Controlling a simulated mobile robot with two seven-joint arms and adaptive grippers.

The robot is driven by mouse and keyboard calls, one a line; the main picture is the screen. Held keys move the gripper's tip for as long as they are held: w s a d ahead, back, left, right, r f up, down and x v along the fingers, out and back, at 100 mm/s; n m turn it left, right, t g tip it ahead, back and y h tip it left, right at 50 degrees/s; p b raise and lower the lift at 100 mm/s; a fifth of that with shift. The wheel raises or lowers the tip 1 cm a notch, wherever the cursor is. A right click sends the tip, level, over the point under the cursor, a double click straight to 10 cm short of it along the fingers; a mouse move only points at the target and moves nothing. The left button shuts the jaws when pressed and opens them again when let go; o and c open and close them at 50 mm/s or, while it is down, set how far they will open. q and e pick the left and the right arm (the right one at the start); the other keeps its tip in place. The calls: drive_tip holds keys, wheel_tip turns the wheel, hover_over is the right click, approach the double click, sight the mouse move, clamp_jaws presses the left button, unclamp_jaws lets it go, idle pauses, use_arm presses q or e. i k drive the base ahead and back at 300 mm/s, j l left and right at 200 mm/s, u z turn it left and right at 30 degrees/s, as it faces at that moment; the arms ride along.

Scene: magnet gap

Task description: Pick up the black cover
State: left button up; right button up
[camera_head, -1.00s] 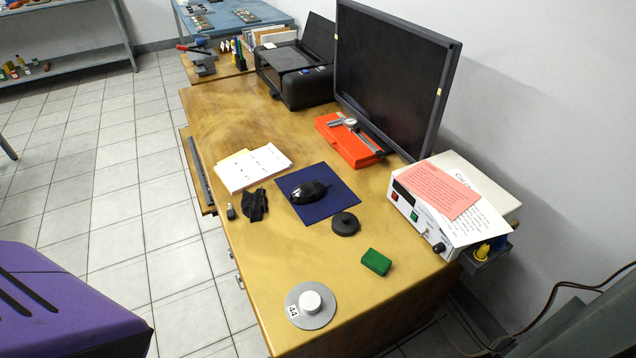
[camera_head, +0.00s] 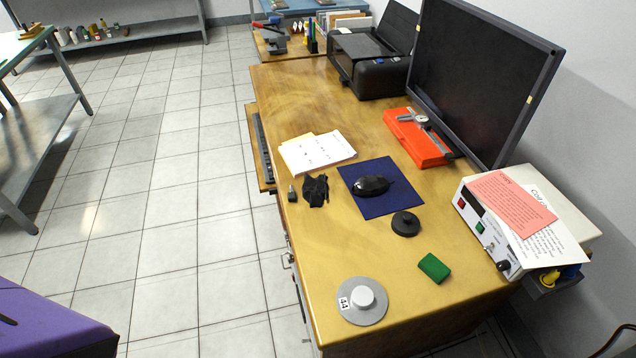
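A small round black piece with a raised knob (camera_head: 406,223), which looks like the black cover, lies on the wooden desk (camera_head: 290,100). It sits just off the front right corner of the dark blue mouse pad (camera_head: 380,203). Neither of my grippers is in view, and nothing touches the round black piece.
Near the round piece are a black mouse (camera_head: 371,186), a green block (camera_head: 434,268) and a grey disc with a white knob (camera_head: 362,301). A white instrument box (camera_head: 468,206) with papers and a monitor (camera_head: 480,85) stand to the right.

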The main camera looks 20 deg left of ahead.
sight(407, 224)
drive_tip(key=j+z, duration=0.15)
drive_tip(key=j, duration=1.3)
